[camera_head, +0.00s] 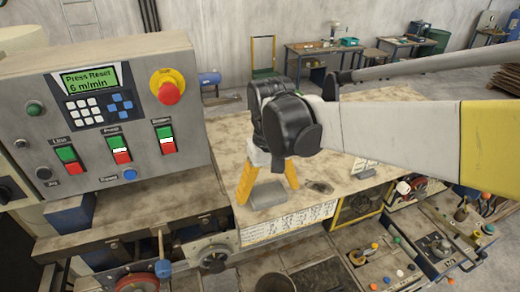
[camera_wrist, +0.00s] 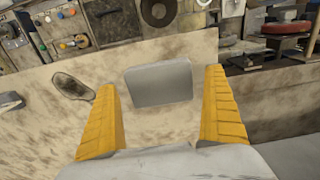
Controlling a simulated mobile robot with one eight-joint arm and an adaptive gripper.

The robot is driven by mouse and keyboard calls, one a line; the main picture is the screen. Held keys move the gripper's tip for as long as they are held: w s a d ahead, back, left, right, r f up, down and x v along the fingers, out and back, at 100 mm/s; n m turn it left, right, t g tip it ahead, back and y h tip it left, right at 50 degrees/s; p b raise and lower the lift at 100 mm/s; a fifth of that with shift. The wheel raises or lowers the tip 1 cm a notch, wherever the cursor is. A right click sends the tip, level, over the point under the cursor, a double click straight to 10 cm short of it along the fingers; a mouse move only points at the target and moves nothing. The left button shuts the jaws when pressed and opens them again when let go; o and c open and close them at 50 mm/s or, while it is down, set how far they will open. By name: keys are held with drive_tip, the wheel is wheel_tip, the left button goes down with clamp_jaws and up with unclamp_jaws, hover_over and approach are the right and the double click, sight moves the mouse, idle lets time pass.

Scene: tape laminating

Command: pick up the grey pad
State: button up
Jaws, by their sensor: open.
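The grey pad (camera_head: 267,194) is a flat grey block lying on the worn table top, close to its front edge. In the wrist view the pad (camera_wrist: 159,83) shows between and beyond my two yellow fingers, and neither finger visibly touches it. My gripper (camera_head: 268,188) is open and points down over the table, with one finger left of the pad and the other behind its right side. In the wrist view my gripper (camera_wrist: 163,80) is empty, with a wide gap between the fingers.
A control panel (camera_head: 100,110) with a screen and buttons stands at the left. A dark oval item (camera_head: 319,187) lies on the table (camera_head: 225,140) right of the pad. A tool bench (camera_head: 385,262) is in front on the right. The table behind the pad looks mostly clear.

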drive_tip(key=shift+w+a+f, duration=0.1)
drive_tip(key=shift+w+f, duration=0.3)
drive_tip(key=shift+f, duration=0.2)
drive_tip(key=shift+s+r, duration=0.1)
drive_tip(key=shift+s, duration=0.15)
drive_tip(key=c, duration=1.1)
drive_tip(key=shift+w, duration=0.15)
drive_tip(key=shift+c, duration=0.3)
